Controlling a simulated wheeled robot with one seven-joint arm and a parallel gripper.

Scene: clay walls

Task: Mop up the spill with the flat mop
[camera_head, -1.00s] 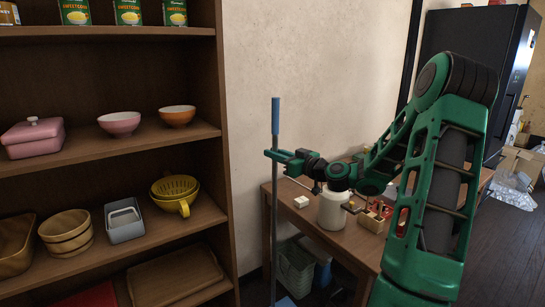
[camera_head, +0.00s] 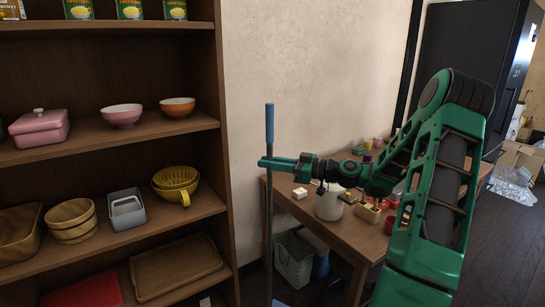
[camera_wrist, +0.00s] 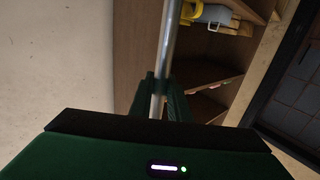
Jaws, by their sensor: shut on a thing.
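The flat mop (camera_head: 269,125) stands nearly upright in front of the wall, with a blue grip at the top and a grey pole. Part of its blue head (camera_head: 279,303) shows at the bottom edge of the head view. My gripper (camera_head: 268,162) is shut on the pole below the blue grip. In the wrist view the pole (camera_wrist: 167,45) runs up between the dark green fingers (camera_wrist: 160,97). The spill is not in view.
A wooden shelf unit (camera_head: 222,100) with bowls, boxes and cans stands on the left. A wooden table (camera_head: 345,236) with a white jar (camera_head: 329,205) and small items is behind my arm. A pale basket (camera_head: 294,259) is below it. Dark floor (camera_head: 500,240) is open at right.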

